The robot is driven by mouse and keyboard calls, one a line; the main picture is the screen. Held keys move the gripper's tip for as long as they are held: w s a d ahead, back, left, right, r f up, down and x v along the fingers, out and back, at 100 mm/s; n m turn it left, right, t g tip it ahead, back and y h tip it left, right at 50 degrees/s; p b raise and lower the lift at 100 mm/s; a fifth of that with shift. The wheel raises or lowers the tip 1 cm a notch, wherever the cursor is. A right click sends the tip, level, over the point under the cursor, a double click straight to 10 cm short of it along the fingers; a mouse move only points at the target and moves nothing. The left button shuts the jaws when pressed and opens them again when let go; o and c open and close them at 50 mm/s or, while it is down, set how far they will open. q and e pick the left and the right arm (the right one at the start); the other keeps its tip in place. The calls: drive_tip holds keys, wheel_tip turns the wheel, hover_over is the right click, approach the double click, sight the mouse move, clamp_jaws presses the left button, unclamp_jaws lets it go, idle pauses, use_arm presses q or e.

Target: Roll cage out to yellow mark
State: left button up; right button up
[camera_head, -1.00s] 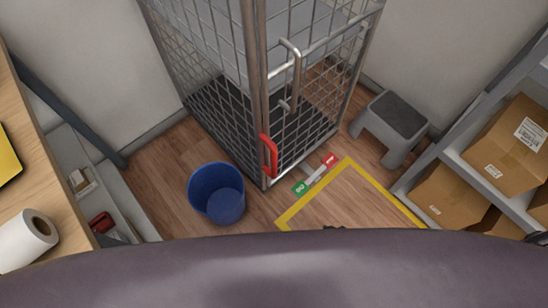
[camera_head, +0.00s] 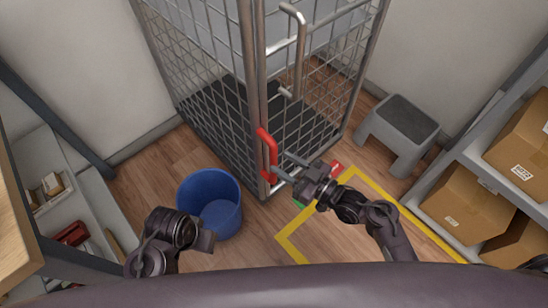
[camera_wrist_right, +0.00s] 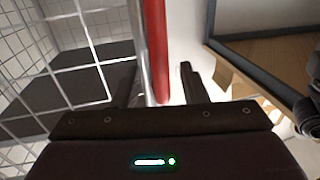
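The wire-mesh roll cage (camera_head: 213,112) stands in the corner at the back, with a dark floor panel. Its red handle (camera_head: 267,150) is upright on the near corner post. The yellow mark (camera_head: 290,244) is a taped outline on the floor, in front and right of the cage, partly hidden by my right arm. My right gripper (camera_head: 282,168) is open at the red handle. In the right wrist view the red handle (camera_wrist_right: 157,50) lies between the two spread fingers; I cannot tell if they touch it. My left gripper (camera_head: 207,241) is low, near the blue bin, fingers unclear.
A blue bin (camera_head: 212,200) stands close to the cage's left front. A grey step stool (camera_head: 400,130) stands right of the cage. Shelves with cardboard boxes (camera_head: 466,205) line the right; a low shelf (camera_head: 62,205) and wooden counter (camera_head: 15,225) are left. A red-and-green strip is mostly hidden.

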sight(274, 158)
drive_tip(key=shift+x, duration=2)
drive_tip(key=shift+f, duration=0.1)
clamp_jaws()
